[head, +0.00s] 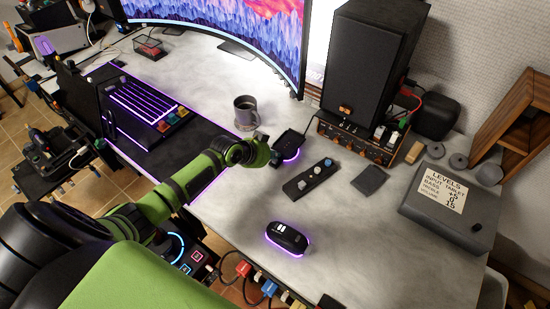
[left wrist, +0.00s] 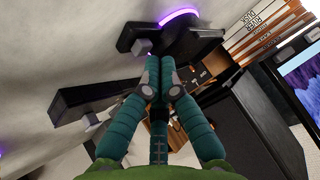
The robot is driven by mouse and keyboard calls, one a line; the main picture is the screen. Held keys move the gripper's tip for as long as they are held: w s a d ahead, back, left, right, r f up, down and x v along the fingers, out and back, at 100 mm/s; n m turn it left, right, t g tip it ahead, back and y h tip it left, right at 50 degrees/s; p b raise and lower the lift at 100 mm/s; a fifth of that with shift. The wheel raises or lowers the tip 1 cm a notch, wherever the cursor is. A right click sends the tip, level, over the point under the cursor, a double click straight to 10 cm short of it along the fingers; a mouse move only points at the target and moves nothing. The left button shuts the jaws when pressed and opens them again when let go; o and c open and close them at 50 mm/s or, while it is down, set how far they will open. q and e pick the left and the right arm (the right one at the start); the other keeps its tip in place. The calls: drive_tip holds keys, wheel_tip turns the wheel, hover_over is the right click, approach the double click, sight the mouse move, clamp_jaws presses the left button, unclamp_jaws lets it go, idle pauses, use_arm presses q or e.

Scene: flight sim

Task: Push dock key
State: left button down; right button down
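The dock appears to be the small black unit with a purple-lit edge (head: 290,143), right of the mug on the desk. In the left wrist view its dark body with the purple arc (left wrist: 190,38) is just beyond my fingertips. A small grey block, perhaps the key (left wrist: 142,48), sits at its left side there. My left gripper (left wrist: 160,66) has its teal fingers drawn together at the tips, with nothing seen between them. In the head view my left gripper (head: 270,156) is close to the dock's left side; contact cannot be told. My right gripper is not in view.
A grey mug (head: 246,112) stands close behind my left wrist. A small knob panel (head: 309,180) lies right of the dock, with a purple-lit mouse (head: 286,237) nearer. An amplifier (head: 352,141) and a tall speaker (head: 372,65) stand behind. The desk (head: 350,225) is clear right of the mouse.

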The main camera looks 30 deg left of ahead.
sight(273, 162)
use_arm(q)
drive_tip(key=shift+r, duration=0.5)
drive_tip(key=shift+r+p, duration=0.1)
drive_tip(key=shift+p, duration=0.25)
wheel_tip(273, 162, up, 6)
drive_tip(key=p, duration=0.5)
